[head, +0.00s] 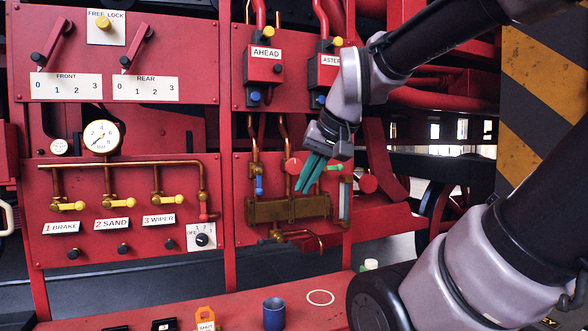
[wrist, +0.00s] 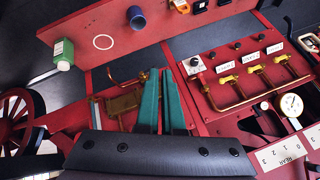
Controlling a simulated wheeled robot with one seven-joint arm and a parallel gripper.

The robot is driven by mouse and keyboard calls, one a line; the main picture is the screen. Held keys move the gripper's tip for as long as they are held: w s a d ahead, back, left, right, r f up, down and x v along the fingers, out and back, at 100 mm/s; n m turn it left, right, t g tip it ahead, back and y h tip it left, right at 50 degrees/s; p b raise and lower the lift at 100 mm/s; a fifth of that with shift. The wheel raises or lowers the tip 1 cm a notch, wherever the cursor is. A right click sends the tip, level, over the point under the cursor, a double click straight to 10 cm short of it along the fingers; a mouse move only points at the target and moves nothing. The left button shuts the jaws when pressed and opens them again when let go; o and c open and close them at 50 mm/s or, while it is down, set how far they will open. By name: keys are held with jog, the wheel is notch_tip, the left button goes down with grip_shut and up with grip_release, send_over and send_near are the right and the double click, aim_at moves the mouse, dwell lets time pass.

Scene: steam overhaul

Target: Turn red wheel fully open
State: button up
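I cannot tell for sure which one is the task's wheel, or how far either is turned. My gripper (head: 307,190) hangs between them, in front of the brass block (head: 265,210), with its teal fingers pointing down. The fingers are slightly apart, with nothing visible between them. In the wrist view my gripper (wrist: 160,70) points across the panel, and neither red wheel is clearly visible.
Left of the gripper, a red panel carries yellow-handled valves (head: 118,203) on copper pipe and a pressure gauge (head: 102,137). Below, a red shelf (head: 240,314) holds a blue cup (head: 273,313) and a green bottle (wrist: 63,54). A striped pillar (head: 545,80) stands at the right.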

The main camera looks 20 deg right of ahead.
jog(key=o, duration=0.5)
jog(key=shift+w+d, duration=0.15)
jog(key=shift+w, duration=0.1)
jog(key=o, duration=0.9)
jog(key=shift+m+t+h, duration=0.5)
jog(key=shift+m+h, duration=0.1)
jog(key=shift+h, duration=0.3)
jog(key=w+d, duration=0.2)
jog(key=w, duration=0.1)
jog(key=w+d, duration=0.1)
jog(key=shift+w+d+f, duration=0.1)
jog(key=shift+w+f, duration=0.1)
jog(key=shift+w, duration=0.15)
jog(key=shift+c, duration=0.2)
jog(key=m+t+y, duration=0.2)
jog(key=t, duration=0.8)
send_near(295, 167)
jog(key=w, duration=0.7)
jog(key=w+a, duration=0.1)
jog(key=w, duration=0.3)
jog(key=shift+r, duration=0.15)
jog(key=shift+a, duration=0.1)
jog(key=c, duration=1.3)
